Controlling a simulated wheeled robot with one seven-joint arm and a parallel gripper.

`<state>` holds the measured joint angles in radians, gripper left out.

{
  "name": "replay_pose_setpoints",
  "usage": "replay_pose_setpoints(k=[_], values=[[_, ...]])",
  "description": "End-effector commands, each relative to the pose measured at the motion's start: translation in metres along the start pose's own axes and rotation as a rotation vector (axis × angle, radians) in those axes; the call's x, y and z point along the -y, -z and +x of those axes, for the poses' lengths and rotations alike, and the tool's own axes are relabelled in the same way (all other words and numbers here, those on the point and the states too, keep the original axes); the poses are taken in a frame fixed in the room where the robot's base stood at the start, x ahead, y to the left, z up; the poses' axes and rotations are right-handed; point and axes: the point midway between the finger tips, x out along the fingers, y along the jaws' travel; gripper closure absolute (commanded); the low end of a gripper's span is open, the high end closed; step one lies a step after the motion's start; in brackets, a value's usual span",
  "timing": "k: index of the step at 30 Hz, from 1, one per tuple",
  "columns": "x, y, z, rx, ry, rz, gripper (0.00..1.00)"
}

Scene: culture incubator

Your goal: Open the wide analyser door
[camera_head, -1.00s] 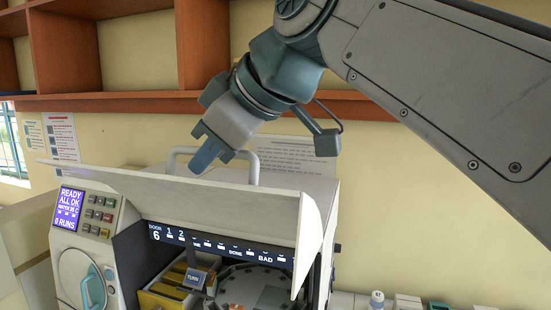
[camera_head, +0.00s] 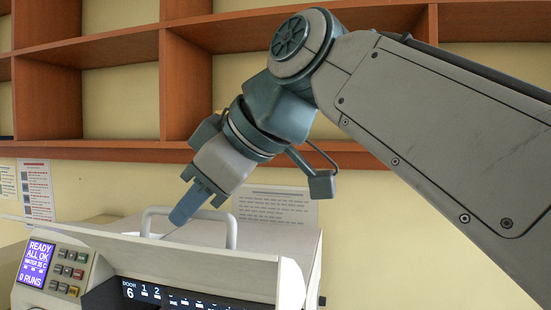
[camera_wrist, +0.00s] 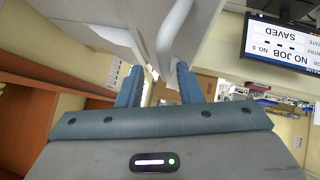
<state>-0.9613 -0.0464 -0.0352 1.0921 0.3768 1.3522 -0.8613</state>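The analyser's wide door (camera_head: 200,266) is a pale panel lifted up and tilted out above the front opening in the head view. A pale arched handle (camera_head: 190,212) rises behind its upper edge. My gripper (camera_head: 180,218) points down at the door's upper edge, by the handle's left part. In the wrist view my gripper (camera_wrist: 158,82) has its two blue fingers apart, with nothing seen clasped between them. Whether a finger touches the handle or door is unclear.
The analyser's keypad and lit screen (camera_head: 37,257) are at the left. A display strip (camera_head: 170,293) runs under the door. A wooden shelf (camera_head: 100,150) spans the wall behind my arm. A hanging monitor (camera_wrist: 283,45) shows in the wrist view.

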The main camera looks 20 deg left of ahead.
Motion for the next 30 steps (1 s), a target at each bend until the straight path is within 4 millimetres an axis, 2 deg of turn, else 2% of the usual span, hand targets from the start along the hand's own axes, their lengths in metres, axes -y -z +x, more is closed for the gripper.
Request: replay_pose_setpoints(k=[6, 12, 19, 30], values=[[-0.001, 0.001, -0.055, -0.002, -0.005, 0.001, 0.67], [-0.001, 0.001, -0.092, -0.001, -0.001, 0.001, 0.67], [0.0, 0.001, -0.108, 0.0, 0.001, 0.0, 0.67], [0.001, 0.0, -0.11, 0.0, 0.003, -0.001, 0.67]])
